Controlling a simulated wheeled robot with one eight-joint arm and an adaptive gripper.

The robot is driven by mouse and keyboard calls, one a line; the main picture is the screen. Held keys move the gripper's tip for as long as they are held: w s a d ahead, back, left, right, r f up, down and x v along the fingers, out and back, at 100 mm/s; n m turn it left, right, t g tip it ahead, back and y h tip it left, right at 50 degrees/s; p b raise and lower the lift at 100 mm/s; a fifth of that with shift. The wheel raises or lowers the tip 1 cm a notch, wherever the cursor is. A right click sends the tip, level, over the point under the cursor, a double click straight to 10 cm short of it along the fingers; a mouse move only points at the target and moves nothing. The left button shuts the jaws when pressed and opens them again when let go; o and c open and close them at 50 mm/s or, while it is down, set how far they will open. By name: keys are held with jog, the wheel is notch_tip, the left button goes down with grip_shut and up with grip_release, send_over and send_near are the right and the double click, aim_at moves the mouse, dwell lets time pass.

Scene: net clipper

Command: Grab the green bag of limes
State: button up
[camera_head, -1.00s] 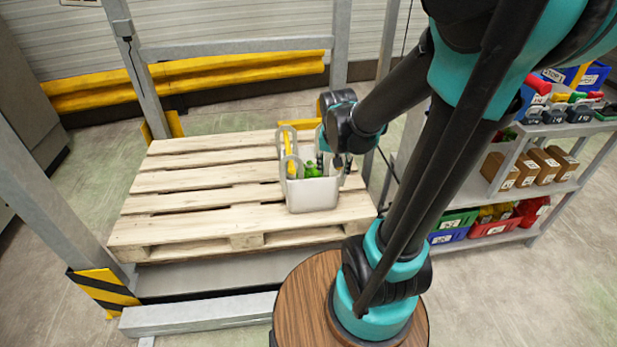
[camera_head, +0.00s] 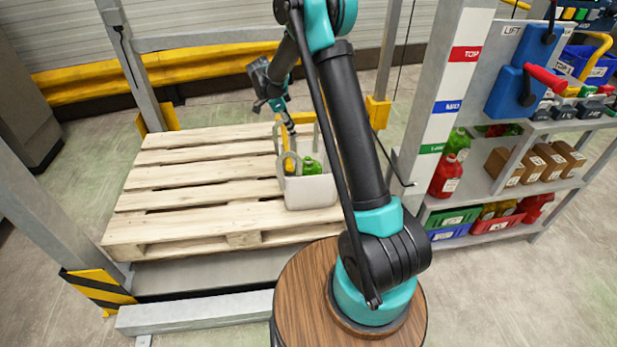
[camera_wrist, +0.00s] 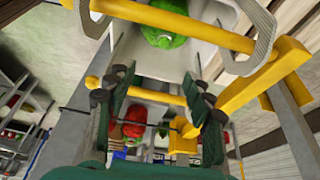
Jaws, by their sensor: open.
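A green rounded bundle (camera_head: 311,165), likely the bag of limes, sits inside a white bin (camera_head: 312,194) on the pallet. It also shows as a green patch in the bin at the top of the wrist view (camera_wrist: 165,38). My gripper (camera_head: 289,128) is over the back left of the bin, apart from the green bundle. In the wrist view its two dark green fingers (camera_wrist: 157,88) are spread with no held object visible between them. A yellow bar crosses between the fingers and the green bundle (camera_wrist: 195,30). Most of the bundle's lower part is hidden by the bin wall.
The wooden pallet (camera_head: 170,195) has bare slats left of the bin. Looped grey handles rise from the bin. A shelf rack at right holds a red bundle (camera_head: 446,176), brown boxes (camera_head: 535,162) and coloured trays (camera_head: 497,224). Metal posts frame the pallet.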

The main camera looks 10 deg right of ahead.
send_near(308, 156)
jog(key=x, duration=0.5)
jog(key=shift+s+a, duration=0.1)
jog(key=shift+a, duration=0.1)
jog(key=shift+x, duration=2.7)
jog(key=shift+d, duration=0.15)
grip_shut()
jog(key=shift+r, duration=0.1)
